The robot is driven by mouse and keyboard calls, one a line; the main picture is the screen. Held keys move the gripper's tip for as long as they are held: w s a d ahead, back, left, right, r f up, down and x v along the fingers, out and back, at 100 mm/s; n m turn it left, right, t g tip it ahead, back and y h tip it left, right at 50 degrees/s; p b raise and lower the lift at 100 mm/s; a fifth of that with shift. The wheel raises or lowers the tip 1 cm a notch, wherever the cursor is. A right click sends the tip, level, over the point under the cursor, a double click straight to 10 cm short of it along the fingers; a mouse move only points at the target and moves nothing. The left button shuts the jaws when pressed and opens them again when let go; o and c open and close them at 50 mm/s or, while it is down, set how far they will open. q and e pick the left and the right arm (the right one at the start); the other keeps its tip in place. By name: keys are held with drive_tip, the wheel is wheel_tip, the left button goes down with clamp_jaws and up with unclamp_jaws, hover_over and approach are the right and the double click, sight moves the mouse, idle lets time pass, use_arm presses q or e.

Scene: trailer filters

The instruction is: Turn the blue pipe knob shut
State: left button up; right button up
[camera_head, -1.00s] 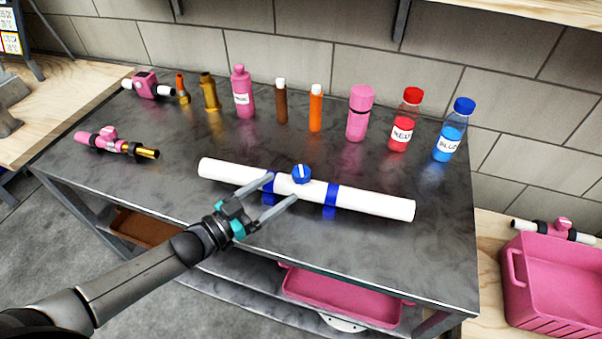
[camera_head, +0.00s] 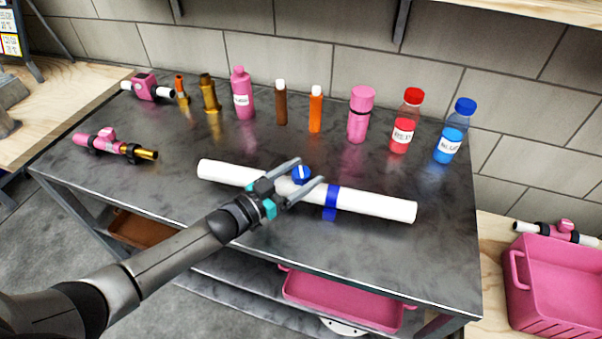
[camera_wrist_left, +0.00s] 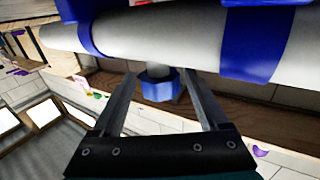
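The white pipe (camera_head: 377,203) with blue bands lies lengthwise on the dark grey table. The blue pipe knob (camera_head: 301,175), with a white mark on top, sits on the pipe's upper side near its middle. My left gripper (camera_head: 310,169) is open, its two fingers reaching over the pipe to either side of the knob. In the left wrist view the knob (camera_wrist_left: 157,84) lies between the spread fingers (camera_wrist_left: 160,77), with the pipe (camera_wrist_left: 180,42) behind it. I cannot tell whether a finger touches the knob. My right gripper is not in view.
Several bottles and brass fittings stand along the table's back, including a blue-capped bottle (camera_head: 452,135) and a pink bottle (camera_head: 243,95). A pink valve piece (camera_head: 110,143) lies at the left. A pink crate (camera_head: 550,285) stands at right. The table front right of the pipe is clear.

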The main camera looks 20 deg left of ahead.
use_arm(q)
clamp_jaws()
drive_tip(key=m+g+h+b, duration=0.4)
drive_tip(key=b, duration=0.1)
drive_tip(key=shift+w+h, duration=0.1)
drive_tip(key=shift+h, duration=0.2)
drive_tip(key=shift+m+g+h+b, duration=0.3)
drive_tip(key=shift+g+b, duration=0.1)
drive_tip(key=shift+b, duration=0.15)
drive_tip(key=shift+c, duration=0.9)
unclamp_jaws()
drive_tip(key=o, duration=0.3)
drive_tip(key=shift+o, duration=0.2)
